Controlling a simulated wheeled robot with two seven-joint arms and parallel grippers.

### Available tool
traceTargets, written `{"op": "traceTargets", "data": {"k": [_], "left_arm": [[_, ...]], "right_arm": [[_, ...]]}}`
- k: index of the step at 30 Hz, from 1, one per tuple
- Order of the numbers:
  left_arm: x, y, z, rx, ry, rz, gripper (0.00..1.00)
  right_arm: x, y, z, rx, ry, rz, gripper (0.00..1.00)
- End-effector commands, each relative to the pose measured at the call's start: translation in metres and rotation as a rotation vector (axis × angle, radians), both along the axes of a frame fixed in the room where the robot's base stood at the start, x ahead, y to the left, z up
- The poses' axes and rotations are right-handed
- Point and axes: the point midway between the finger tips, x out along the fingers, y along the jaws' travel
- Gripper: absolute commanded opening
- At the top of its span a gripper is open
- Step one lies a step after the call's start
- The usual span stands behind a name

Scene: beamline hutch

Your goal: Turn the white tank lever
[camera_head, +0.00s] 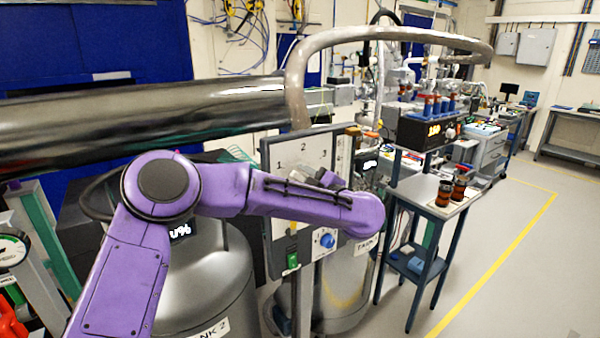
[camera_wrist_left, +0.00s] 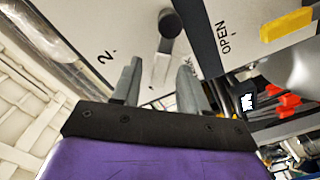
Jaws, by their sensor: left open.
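An upright panel (camera_head: 285,150) marked 1, 2 and 3 stands in the middle of the head view. My left arm reaches across its front and hides much of it. In the left wrist view a dark round knob (camera_wrist_left: 170,24) sticks out from the pale panel face near the number 2. A pale bar (camera_wrist_left: 160,68) shows below it, between my fingertips; I cannot tell if it is the white lever. My left gripper (camera_wrist_left: 159,75) is open, its fingers pointing at the panel. In the head view it is mostly hidden behind my purple wrist. My right gripper is out of view.
A green switch (camera_head: 292,260) and blue knob (camera_head: 326,240) sit low on the panel. A grey tank (camera_head: 205,275) stands at the front left. A thick metal pipe (camera_head: 150,118) crosses above my arm. A small blue-framed table (camera_head: 425,195) stands right; floor beyond it is clear.

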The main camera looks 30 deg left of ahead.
Motion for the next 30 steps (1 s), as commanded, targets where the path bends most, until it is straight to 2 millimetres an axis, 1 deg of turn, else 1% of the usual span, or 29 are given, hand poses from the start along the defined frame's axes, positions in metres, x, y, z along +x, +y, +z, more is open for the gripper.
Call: {"op": "traceTargets", "data": {"k": [3,9,10,11,12,13,14,23,26,30], "left_arm": [[0.002,0.005,0.0,0.0,0.0,0.0,0.44],[0.002,0.006,-0.001,0.001,-0.001,-0.001,0.44],[0.002,0.006,-0.001,0.001,-0.001,-0.001,0.37],[0.002,0.006,-0.001,0.001,-0.001,-0.001,0.27],[0.002,0.006,-0.001,0.001,-0.001,-0.001,0.14],[0.002,0.006,-0.001,0.001,-0.001,-0.001,0.05],[0.002,0.006,-0.001,0.001,-0.001,-0.001,0.0],[0.003,0.005,0.001,0.008,0.013,-0.001,0.0],[0.004,0.005,0.004,0.018,0.038,-0.001,0.0],[0.007,0.001,0.009,0.048,0.104,-0.004,0.0]], "right_arm": [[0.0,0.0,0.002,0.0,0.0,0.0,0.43],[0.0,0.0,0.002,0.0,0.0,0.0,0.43],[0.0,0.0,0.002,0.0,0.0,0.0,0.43],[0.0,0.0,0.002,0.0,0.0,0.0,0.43],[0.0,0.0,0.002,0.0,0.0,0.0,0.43],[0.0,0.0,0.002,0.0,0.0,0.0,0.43],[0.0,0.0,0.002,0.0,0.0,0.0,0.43],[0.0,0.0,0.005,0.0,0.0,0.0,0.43],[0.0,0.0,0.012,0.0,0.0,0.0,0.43],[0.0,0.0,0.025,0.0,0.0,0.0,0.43]]}}
